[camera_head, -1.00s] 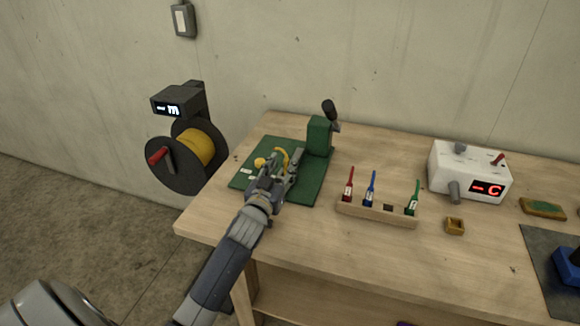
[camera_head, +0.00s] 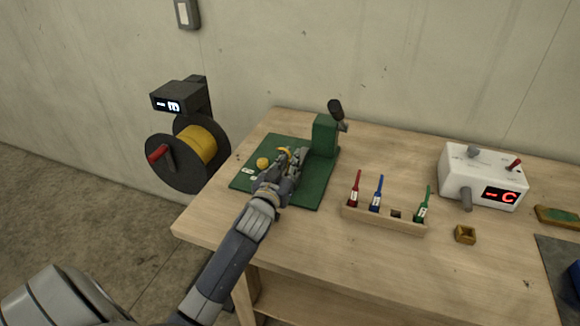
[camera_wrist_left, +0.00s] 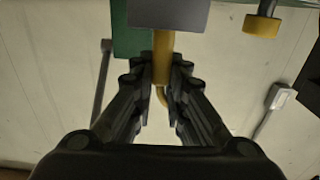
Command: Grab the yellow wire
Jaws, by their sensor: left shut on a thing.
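The short yellow wire (camera_head: 284,150) shows just beyond my left gripper, over a green board (camera_head: 318,190) at the left end of the workbench. My left gripper (camera_head: 294,160) is low over the board, beside the green press-like stand (camera_head: 323,135). In the left wrist view the fingers (camera_wrist_left: 160,72) are closed on both sides of the yellow wire (camera_wrist_left: 161,45), which runs up between the fingertips and bends below them. The fingers hide part of the wire in the head view. My right gripper does not show.
A spool of yellow wire (camera_head: 197,146) hangs on the wall left of the workbench (camera_head: 300,253). A yellow knob (camera_head: 262,162) sits on the board. Right are a wooden rack (camera_head: 385,220) with red, blue and green tools, a small brown block (camera_head: 465,234) and a white box (camera_head: 483,180).

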